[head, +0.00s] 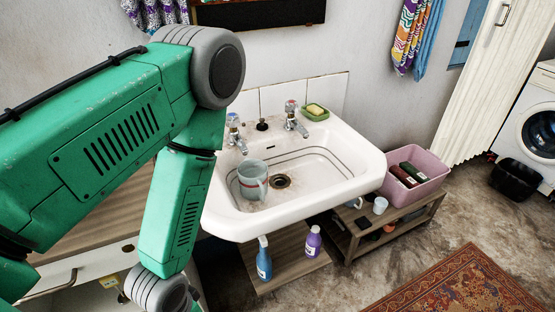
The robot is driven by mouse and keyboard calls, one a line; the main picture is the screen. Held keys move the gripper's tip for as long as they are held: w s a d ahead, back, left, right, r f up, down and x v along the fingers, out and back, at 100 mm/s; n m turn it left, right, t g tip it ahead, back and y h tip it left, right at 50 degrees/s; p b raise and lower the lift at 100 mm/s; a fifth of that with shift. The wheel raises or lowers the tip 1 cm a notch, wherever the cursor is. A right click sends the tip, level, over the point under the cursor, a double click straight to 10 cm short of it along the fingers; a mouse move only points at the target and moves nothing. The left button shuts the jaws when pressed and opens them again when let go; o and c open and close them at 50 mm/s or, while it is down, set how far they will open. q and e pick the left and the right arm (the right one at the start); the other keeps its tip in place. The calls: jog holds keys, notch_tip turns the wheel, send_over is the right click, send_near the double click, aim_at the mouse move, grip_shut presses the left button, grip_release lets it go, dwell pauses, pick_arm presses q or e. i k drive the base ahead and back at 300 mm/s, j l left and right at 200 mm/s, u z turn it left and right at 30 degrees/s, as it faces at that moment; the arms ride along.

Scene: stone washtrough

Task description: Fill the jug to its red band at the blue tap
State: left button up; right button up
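The blue-marked tap (234,133) is at the basin's back left, behind and above the jug. No water stream can be made out. My green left arm comes in from the left and bends down in front of the counter; its gripper is not visible. My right arm and gripper are out of view.
A red-marked tap (291,118) and a green soap dish (315,112) are at the basin's back. The drain (281,181) is right of the jug. A blue spray bottle (264,262) and purple bottle (313,243) stand below. A pink tub (430,165) is at right.

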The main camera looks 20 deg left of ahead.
aim_at(232, 120)
jog(key=u, duration=1.1)
